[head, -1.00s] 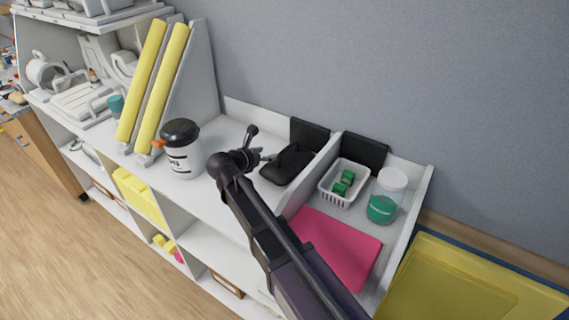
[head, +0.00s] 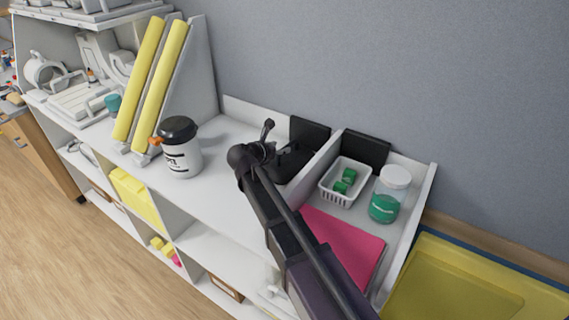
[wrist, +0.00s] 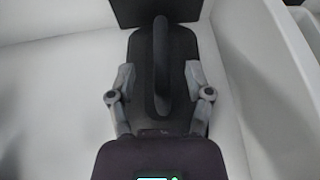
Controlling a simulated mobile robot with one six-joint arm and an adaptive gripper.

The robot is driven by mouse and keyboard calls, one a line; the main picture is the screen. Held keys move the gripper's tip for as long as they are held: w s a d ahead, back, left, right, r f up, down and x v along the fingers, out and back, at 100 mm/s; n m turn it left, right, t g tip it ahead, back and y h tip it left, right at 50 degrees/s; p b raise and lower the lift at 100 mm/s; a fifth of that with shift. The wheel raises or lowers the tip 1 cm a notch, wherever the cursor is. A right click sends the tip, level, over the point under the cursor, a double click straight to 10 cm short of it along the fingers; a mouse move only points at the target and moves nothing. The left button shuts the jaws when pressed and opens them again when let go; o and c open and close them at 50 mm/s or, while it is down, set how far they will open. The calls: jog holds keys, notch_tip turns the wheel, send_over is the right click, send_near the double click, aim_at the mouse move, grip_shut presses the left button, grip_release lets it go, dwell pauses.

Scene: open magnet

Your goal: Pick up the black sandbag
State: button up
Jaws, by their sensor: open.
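The black sandbag (head: 294,160) lies on the white shelf top, against the low divider, partly hidden by my arm in the head view. In the wrist view the sandbag (wrist: 178,50) lies straight ahead, with a raised handle strap (wrist: 161,65) along its middle. My gripper (wrist: 160,80) is open, one finger on each side of the strap and above the bag's body. The strap stands between the fingers; I see gaps on both sides. In the head view my gripper (head: 270,150) is at the sandbag's left side.
A white jar with a black lid (head: 181,148) stands to the left, beside yellow rolls (head: 160,85). Right of the divider are a white basket (head: 344,182) with green blocks, a green-filled jar (head: 389,194) and a pink sheet (head: 345,245). Black panels (head: 310,133) stand at the back.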

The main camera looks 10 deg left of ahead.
aim_at(288, 146)
jog(key=shift+b+x, duration=1.15)
jog(key=shift+x, duration=1.5)
jog(key=shift+s, duration=0.1)
grip_shut()
